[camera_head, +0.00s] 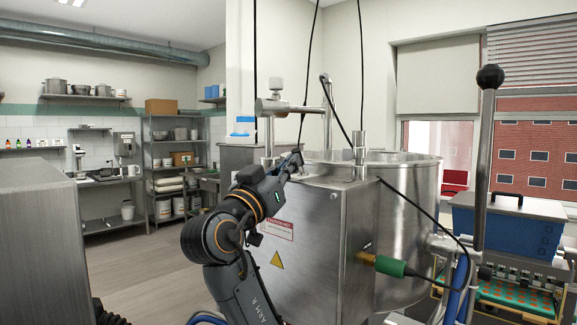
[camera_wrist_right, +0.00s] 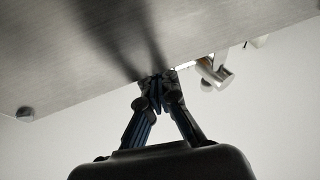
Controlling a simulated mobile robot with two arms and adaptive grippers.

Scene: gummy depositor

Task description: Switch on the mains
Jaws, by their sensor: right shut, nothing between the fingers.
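The steel control box (camera_head: 320,235) of the depositor stands in the middle of the head view, with a red-lettered label and a yellow warning triangle. I cannot make out a mains switch in either view. My right gripper (camera_head: 296,160) is at the upper left edge of the box. In the right wrist view its fingers (camera_wrist_right: 157,82) are shut with nothing between them, their tips close to a brushed steel panel (camera_wrist_right: 80,65). I cannot tell whether they touch it. My arm hides part of the box. My left gripper is not in view.
A large steel kettle (camera_head: 410,190) stands behind the box. A green connector (camera_head: 390,267) with a cable sticks out of the box's right side. A black-knobbed lever (camera_head: 487,150) stands at the right, by a blue hopper (camera_head: 510,226). Open floor (camera_head: 150,265) lies at the left.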

